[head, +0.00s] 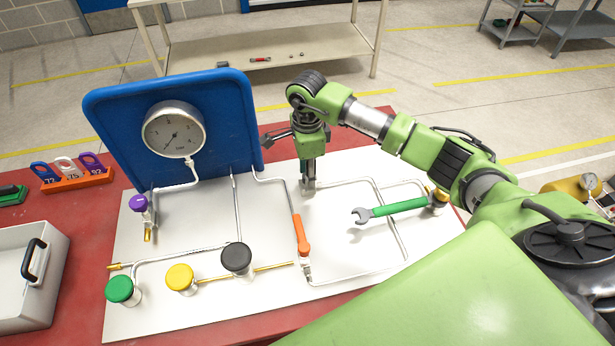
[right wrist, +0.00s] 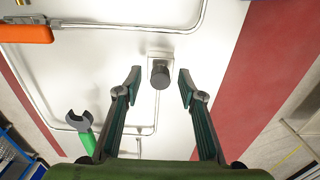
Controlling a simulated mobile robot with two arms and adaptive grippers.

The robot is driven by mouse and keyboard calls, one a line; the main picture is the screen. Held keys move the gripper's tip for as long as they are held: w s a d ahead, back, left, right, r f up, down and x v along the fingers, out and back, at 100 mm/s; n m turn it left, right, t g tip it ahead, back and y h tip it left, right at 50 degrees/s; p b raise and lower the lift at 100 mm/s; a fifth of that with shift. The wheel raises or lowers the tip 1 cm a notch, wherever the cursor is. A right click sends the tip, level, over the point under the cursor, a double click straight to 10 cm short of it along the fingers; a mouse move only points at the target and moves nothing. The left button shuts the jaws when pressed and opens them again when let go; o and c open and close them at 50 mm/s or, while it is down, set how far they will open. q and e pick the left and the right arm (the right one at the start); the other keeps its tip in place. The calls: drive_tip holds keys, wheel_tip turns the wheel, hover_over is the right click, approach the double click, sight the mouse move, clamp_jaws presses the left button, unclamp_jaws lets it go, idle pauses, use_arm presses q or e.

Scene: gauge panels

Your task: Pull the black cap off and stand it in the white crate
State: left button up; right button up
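A small dark cap (right wrist: 160,74) sits on a metal pipe fitting on the white panel, seen in the right wrist view. My right gripper (right wrist: 159,84) is open, with one finger on each side of this cap and a gap to both. In the head view my right gripper (head: 309,172) points down at the fitting and mostly hides the cap. A larger round black knob or cap (head: 236,258) stands on the panel's front pipe. A pale grey-white box (head: 12,258) with a black handle is at the far left, possibly the crate. My left gripper is not in view.
A blue backboard with a pressure gauge (head: 174,130) stands behind the panel (head: 190,315). Green (head: 122,290), yellow (head: 180,278) and purple (head: 138,202) knobs, an orange lever (head: 301,236) and a green-handled wrench (head: 400,207) are around. A numbered tag rack (head: 78,181) is at left.

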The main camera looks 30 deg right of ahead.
idle(0.3)
clamp_jaws()
drive_tip(key=shift+r+p, duration=1.4)
drive_tip(key=shift+r, duration=1.6)
